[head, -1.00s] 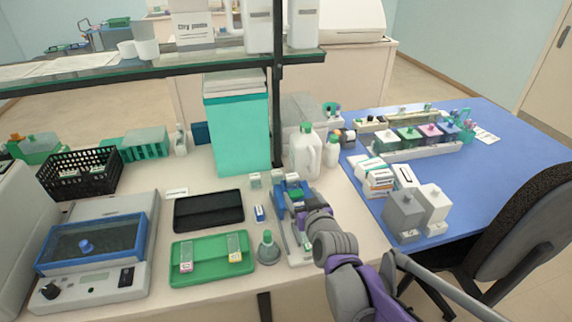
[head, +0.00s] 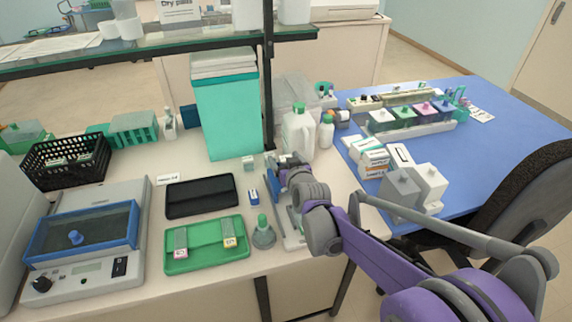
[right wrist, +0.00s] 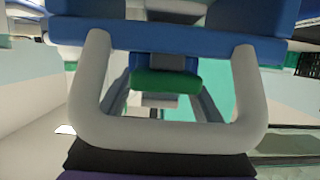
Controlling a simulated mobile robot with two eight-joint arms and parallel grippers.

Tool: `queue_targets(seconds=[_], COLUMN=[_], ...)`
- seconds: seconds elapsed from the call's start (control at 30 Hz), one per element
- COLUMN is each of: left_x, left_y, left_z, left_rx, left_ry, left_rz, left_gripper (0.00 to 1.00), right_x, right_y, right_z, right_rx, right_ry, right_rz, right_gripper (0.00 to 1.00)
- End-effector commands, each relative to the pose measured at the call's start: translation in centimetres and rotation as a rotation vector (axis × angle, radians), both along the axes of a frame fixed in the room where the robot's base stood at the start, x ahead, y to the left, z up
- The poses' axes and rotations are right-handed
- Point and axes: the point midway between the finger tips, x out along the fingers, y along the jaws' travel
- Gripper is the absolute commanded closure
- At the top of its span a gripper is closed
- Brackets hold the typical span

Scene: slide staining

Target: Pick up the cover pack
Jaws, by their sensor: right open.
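A small blue and white pack (head: 253,197) lies on the white bench between the black case and my right arm in the head view. It may be the cover pack; its label is too small to read. My right gripper (head: 284,168) is just right of it and farther back, over a narrow blue and grey device (head: 272,190). The arm hides much of the device. In the right wrist view a green block (right wrist: 165,80) and blue parts (right wrist: 170,36) show close ahead. The gripper is open, and no hold on the pack shows. My left gripper is not in view.
A green tray (head: 178,264) with two small items and a conical flask (head: 263,236) stand at the bench front. A black case (head: 200,206) lies left of the pack. White bottles (head: 297,142) and a tall teal bin (head: 228,125) stand behind. A shelf post (head: 268,75) rises nearby.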

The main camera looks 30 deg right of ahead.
Motion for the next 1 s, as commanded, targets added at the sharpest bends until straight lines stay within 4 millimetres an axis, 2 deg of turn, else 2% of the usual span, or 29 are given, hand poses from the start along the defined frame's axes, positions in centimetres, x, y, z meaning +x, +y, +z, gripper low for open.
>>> queue_targets(seconds=[0.13,0.4,0.83,1.0], left_x=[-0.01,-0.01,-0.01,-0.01], left_y=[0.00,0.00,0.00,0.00], left_z=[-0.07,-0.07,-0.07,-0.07], left_rx=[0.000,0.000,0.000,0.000], left_ry=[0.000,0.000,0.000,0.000], left_rz=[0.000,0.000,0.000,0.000], left_gripper=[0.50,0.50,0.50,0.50], right_x=[1.32,1.46,1.45,1.45], right_y=[-0.31,-0.33,-0.33,-0.34], right_z=[-0.44,-0.49,-0.48,-0.47], right_rx=[0.000,0.000,0.000,0.000], right_ry=[0.000,0.000,0.000,0.000], right_rz=[0.000,0.000,0.000,0.000], right_gripper=[0.20,0.22,0.99,1.00])
